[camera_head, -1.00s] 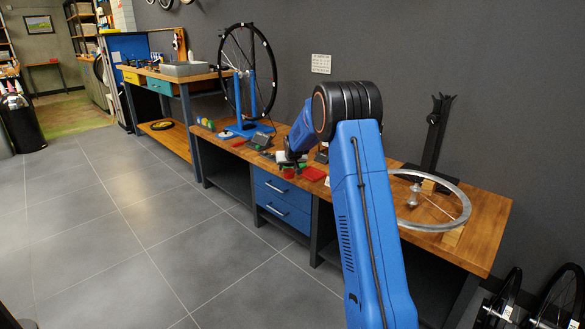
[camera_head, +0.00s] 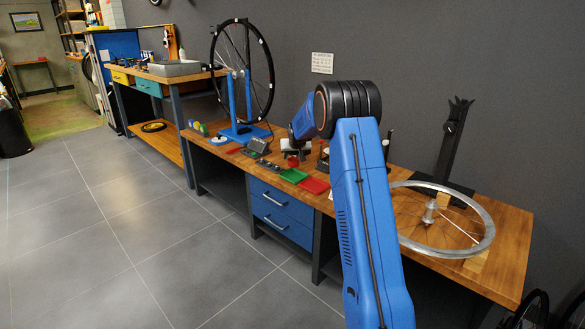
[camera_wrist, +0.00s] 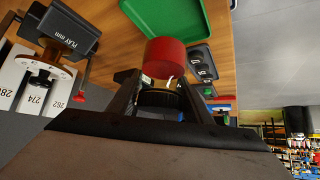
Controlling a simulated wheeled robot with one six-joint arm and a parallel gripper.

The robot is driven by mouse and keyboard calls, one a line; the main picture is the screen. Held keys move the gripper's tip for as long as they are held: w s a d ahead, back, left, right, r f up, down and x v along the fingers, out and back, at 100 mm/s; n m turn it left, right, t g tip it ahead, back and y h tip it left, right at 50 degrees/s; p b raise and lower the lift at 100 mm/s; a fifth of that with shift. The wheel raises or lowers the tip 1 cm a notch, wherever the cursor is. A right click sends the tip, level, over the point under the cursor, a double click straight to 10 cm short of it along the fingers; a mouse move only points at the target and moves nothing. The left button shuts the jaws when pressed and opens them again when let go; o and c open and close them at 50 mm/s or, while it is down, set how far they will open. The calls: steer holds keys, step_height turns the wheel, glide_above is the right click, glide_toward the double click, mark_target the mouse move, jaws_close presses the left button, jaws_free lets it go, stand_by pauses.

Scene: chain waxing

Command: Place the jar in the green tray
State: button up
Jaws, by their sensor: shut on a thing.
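My gripper (camera_head: 295,156) is shut on the jar, above the back of the workbench in the head view. In the wrist view, the jar shows a red end (camera_wrist: 165,57) and a dark end between the two fingers (camera_wrist: 160,88). The jar's middle is partly hidden by the fingers. The green tray (camera_head: 293,175) lies flat on the bench, just in front of the gripper in the head view. It also shows at the top of the wrist view (camera_wrist: 205,12), beyond the jar; the jar's red end overlaps its edge in the picture.
A red tray (camera_head: 314,186) lies right of the green one. A dark gauge device (camera_head: 257,146) stands to the left, near a blue stand with a wheel (camera_head: 243,75).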

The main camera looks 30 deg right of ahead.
mark_target(294, 160)
steer(key=shift+f, duration=2.75)
steer(key=shift+f, duration=0.1)
steer(key=o, duration=1.2)
steer(key=v, duration=1.2)
steer(key=shift+a, duration=0.1)
